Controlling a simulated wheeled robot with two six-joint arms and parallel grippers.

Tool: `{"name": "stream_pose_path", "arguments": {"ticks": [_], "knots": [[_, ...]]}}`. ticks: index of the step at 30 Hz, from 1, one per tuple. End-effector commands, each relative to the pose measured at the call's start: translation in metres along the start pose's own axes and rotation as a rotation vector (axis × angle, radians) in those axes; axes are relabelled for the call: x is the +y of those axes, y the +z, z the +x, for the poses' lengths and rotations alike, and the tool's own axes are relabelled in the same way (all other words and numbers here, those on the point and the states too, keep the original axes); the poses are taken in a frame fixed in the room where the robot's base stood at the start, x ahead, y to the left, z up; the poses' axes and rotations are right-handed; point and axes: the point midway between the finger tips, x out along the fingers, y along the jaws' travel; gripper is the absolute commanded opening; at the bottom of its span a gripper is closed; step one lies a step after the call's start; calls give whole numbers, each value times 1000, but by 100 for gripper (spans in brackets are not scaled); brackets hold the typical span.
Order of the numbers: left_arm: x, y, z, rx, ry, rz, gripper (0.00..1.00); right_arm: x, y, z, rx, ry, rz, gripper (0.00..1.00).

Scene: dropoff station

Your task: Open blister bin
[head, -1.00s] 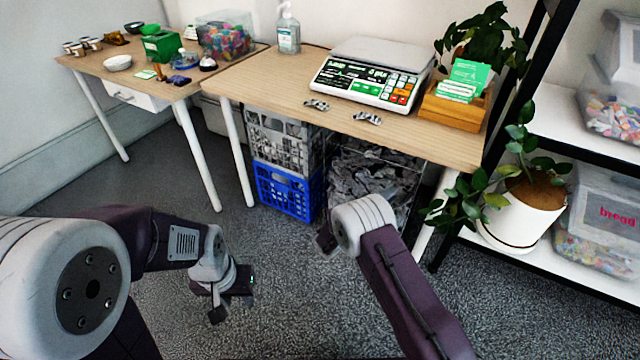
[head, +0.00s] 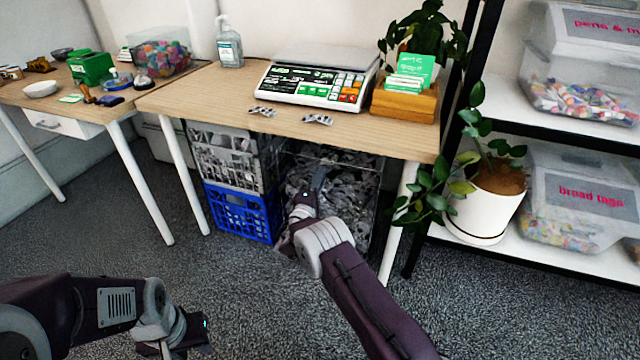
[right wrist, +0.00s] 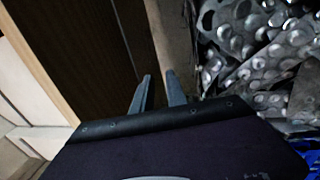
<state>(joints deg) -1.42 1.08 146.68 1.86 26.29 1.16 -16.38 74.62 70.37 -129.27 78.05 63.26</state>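The blister bin is a clear bin (head: 375,185) full of crumpled silver blister packs, standing on the floor under the table. My right gripper (head: 316,185) is in front of it in the head view and overlaps its left part. In the right wrist view the two fingers (right wrist: 158,78) are apart with nothing between them. Silver blister packs (right wrist: 265,45) fill that view's upper right, beside the fingers. I cannot tell whether the fingers touch the bin or whether a lid covers it. My left gripper (head: 180,338) is low over the floor at the bottom left, its fingers unclear.
A grey crate (head: 225,158) on a blue crate (head: 240,212) stands left of the bin. The tabletop (head: 215,95) above carries a scale (head: 318,78) and two blister packs (head: 318,119). A potted plant (head: 485,205) on the shelf is to the right.

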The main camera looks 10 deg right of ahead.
Motion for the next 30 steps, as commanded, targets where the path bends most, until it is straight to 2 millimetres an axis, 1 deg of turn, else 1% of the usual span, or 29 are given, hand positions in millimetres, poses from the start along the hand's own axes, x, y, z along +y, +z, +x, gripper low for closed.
{"name": "stream_pose_path", "arguments": {"ticks": [5, 6, 8, 30], "knots": [[0, 0, 0, 0, 0, 0, 36, 0, 0, 1, 0, -1, -1, 18], [0, 0, 0, 0, 0, 0, 36, 0, 0, 0, 0, -1, -1, 15], [0, 0, 0, 0, 0, 0, 36, 0, 0, 0, 0, -1, -1, 0], [0, 0, 0, 0, 0, 0, 36, 0, 0, 0, 0, -2, -2, 0]]}}
